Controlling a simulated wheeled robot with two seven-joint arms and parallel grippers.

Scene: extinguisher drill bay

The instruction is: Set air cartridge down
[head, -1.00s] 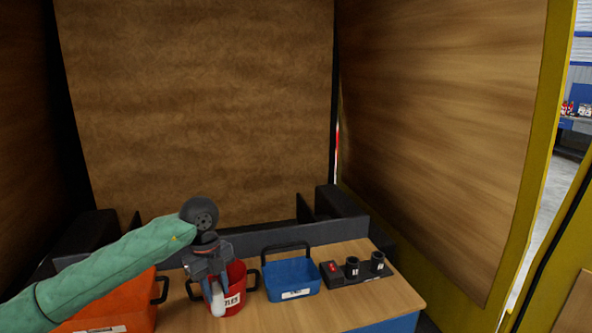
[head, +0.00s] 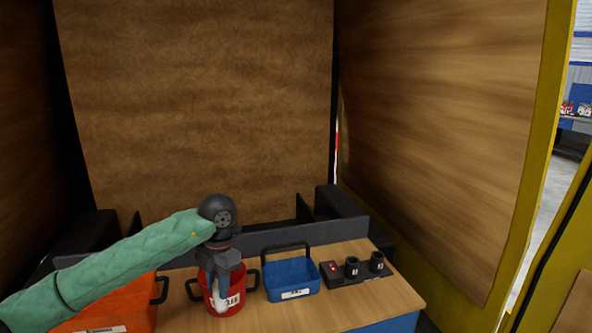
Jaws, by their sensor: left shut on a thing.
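My left gripper (head: 221,277) points down over the red pot (head: 238,300). It is shut on a pale, whitish cylinder, which looks like the air cartridge (head: 219,295). The cartridge hangs upright below the fingers, in front of or inside the pot's opening; I cannot tell which. The red pot has dark side handles and a white label, and the gripper hides part of its rim. My right gripper is not in view.
A blue tray (head: 293,289) with a black handle stands right of the pot. A black block with two dark cups (head: 359,270) sits further right. An orange box (head: 128,306) is at left. The wooden tabletop (head: 350,306) is clear in front of the tray.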

